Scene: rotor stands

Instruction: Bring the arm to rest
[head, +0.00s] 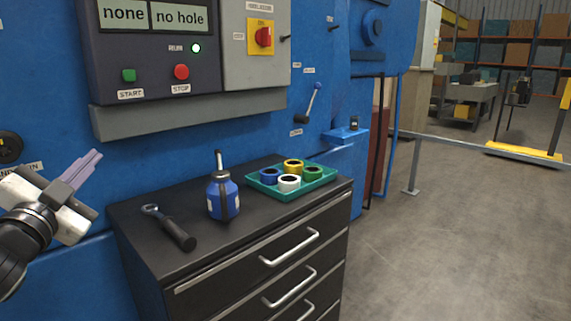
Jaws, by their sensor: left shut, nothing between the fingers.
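My left gripper (82,170) is at the left edge of the head view, raised in front of the blue machine wall. Its two fingers lie together and hold nothing. It is left of the black drawer cabinet (262,243) and apart from it. The gripper is below the control panel and touches nothing that I can see. My right gripper is not in view.
On the cabinet top are a ratchet-like tool (170,228), a blue oil can (223,196) and a teal tray (284,196) with several coloured rolls. The control panel (160,55) juts out above.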

